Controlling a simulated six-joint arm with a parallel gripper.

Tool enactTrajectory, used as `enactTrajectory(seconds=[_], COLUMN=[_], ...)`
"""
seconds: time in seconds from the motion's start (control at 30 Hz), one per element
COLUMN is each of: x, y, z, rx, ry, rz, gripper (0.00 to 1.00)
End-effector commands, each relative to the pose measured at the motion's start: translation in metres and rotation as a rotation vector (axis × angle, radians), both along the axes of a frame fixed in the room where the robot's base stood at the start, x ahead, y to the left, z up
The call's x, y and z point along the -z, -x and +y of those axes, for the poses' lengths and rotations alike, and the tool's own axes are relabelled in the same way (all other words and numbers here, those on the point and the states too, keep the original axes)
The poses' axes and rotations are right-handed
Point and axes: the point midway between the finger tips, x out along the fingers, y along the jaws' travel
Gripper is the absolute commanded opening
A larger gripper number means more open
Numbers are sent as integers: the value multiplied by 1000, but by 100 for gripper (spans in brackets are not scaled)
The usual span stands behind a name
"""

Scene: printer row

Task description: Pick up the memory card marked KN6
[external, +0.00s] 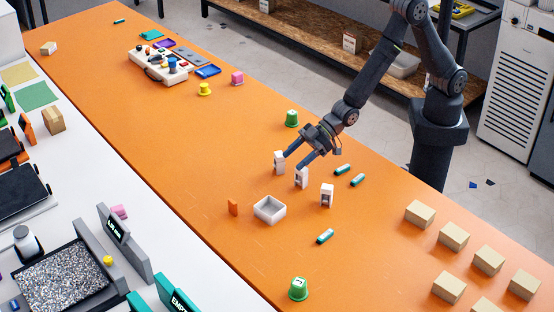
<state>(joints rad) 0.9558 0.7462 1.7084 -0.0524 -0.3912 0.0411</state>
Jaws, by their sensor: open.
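No marking KN6 can be read at this size, so I cannot tell which thing is the memory card. Three small upright white pieces with dark faces stand in a slanting row: a left one (279,162), a middle one (301,178) and a right one (327,196). A small orange upright piece (233,208) stands left of an open white box (269,209). My gripper (294,166) is open, reaching down at the left and middle white pieces, its fingers apart. Whether the fingertips touch them cannot be told.
Teal-and-white sticks (342,169) lie right of the gripper on the orange table (190,160). Green cups (291,119) stand behind and in front. Several cardboard boxes (454,237) fill the right end. A control panel (160,66) stands far left; the table between is mostly clear.

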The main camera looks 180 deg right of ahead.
Motion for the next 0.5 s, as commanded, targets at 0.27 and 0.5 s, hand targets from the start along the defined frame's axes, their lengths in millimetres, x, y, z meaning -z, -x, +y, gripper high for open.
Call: enactTrajectory(seconds=[0.27, 0.5], x=[-18, -49], y=[-57, -86], z=[-69, -99], rx=[16, 34], ry=[-181, -330], rz=[129, 235], gripper=[58, 58])
